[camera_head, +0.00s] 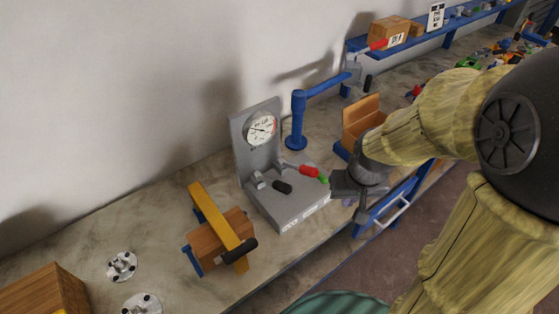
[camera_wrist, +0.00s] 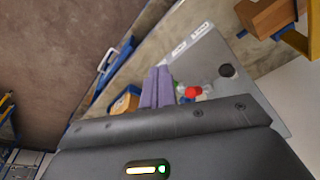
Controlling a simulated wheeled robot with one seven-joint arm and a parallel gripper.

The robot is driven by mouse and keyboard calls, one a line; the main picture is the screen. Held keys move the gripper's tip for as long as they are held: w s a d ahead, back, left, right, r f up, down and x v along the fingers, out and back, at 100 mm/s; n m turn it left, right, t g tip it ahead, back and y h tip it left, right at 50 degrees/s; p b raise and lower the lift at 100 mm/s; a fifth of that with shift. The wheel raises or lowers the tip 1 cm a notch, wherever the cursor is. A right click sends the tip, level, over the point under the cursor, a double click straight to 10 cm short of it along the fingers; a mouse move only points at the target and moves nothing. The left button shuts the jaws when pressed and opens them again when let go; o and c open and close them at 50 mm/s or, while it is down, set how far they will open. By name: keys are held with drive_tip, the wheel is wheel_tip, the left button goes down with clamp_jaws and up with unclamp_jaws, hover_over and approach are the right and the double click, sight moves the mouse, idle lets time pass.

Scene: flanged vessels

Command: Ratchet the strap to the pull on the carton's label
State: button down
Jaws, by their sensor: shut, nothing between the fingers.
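A brown carton (camera_head: 388,30) with a small white label (camera_head: 396,40) sits on the blue shelf at the back; I cannot read its print. A grey stand (camera_head: 290,205) carries a round white dial (camera_head: 261,128), a black-gripped lever (camera_head: 282,187) and a red-and-green handle (camera_head: 309,171). I cannot make out a strap on it. My gripper (camera_head: 349,202) is at the stand's right edge. In the wrist view its purple fingers (camera_wrist: 157,88) are shut together and empty, beside the red knob (camera_wrist: 193,92). I cannot tell whether they touch it.
A wooden block (camera_head: 208,243) in a yellow clamp-like frame (camera_head: 214,222) with a black handle stands left of the stand. A blue post (camera_head: 296,122) with an arm stands behind. An open wooden box (camera_head: 362,118) and a blue drawer-like frame (camera_head: 392,204) are near my arm.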

drive_tip(key=w+a+r+n+y+p, duration=0.1)
drive_tip(key=w+a+r+n, duration=0.1)
drive_tip(key=w+a, duration=0.4)
drive_tip(key=w+a+r+n+g+y+p, duration=0.1)
drive_tip(key=w+a+r+n+y, duration=0.1)
drive_tip(key=w+a, duration=0.4)
drive_tip(key=shift+w+a+r+n+g+p, duration=0.3)
drive_tip(key=shift+w+r+n, duration=0.2)
drive_tip(key=shift+w+r, duration=0.55)
drive_tip(key=shift+w+f, duration=0.1)
drive_tip(key=shift+f, duration=0.1)
drive_tip(key=p, duration=0.3)
hover_over(280, 182)
drive_tip(key=w, duration=0.2)
wheel_tip(280, 182, down, 9)
drive_tip(key=shift+s+d+f+p, duration=0.2)
drive_tip(key=shift+s+f+p, duration=0.15)
drive_tip(key=shift+f, duration=0.25)
drive_tip(key=shift+s+d+f+p, duration=0.3)
drive_tip(key=shift+f+p, duration=0.1)
drive_tip(key=shift+f, duration=0.25)
drive_tip(key=shift+s+d+f+p, duration=0.15)
drive_tip(key=shift+s+f+p, duration=0.2)
drive_tip(key=shift+f, duration=0.25)
drive_tip(key=shift+w+f+b, duration=0.1)
drive_tip(key=shift+f+b, duration=0.15)
drive_tip(key=shift+b, duration=0.2)
